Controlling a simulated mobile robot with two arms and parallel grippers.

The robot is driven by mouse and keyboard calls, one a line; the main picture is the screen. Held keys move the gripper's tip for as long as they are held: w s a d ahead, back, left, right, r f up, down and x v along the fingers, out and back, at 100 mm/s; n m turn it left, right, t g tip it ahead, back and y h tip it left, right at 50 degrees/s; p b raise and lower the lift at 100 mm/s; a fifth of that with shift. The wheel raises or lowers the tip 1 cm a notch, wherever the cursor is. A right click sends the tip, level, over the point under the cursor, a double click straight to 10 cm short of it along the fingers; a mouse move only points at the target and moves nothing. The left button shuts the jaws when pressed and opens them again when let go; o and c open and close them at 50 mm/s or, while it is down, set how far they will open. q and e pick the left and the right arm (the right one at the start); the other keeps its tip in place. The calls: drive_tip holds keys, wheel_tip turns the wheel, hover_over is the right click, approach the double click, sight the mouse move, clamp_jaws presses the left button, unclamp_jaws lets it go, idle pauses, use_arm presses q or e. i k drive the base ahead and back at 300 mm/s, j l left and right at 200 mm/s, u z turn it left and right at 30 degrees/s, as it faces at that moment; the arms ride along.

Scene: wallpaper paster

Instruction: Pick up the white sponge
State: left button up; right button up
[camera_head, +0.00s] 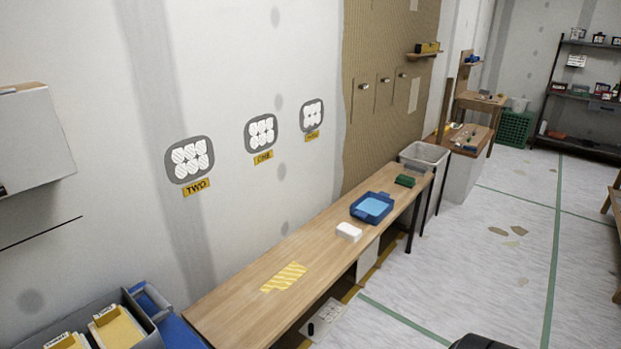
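The white sponge (349,232) is a small white block. It lies on the long wooden table (235,305) along the wall, just in front of a blue tray (372,208). It looks unobstructed, with nothing on top of it. Neither of my grippers shows in the head view. A dark rounded shape at the bottom edge, right of centre, is cut off by the frame, and I cannot tell what it is.
A yellow striped patch (284,277) lies nearer on the table. A green block (405,180) and a grey bin (424,155) are beyond the tray. Blue-grey bins with yellow contents (118,331) stand at the lower left. The pale floor (455,265) right of the table is mostly clear.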

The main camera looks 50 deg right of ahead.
sight(351, 233)
drive_tip(key=z, duration=1.8)
drive_tip(key=i+l+u, duration=0.15)
drive_tip(key=i+u, duration=0.2)
drive_tip(key=u, duration=0.15)
drive_tip(key=i+l+u, duration=0.25)
drive_tip(key=u, duration=0.25)
drive_tip(key=i+l, duration=0.05)
drive_tip(key=i, duration=0.05)
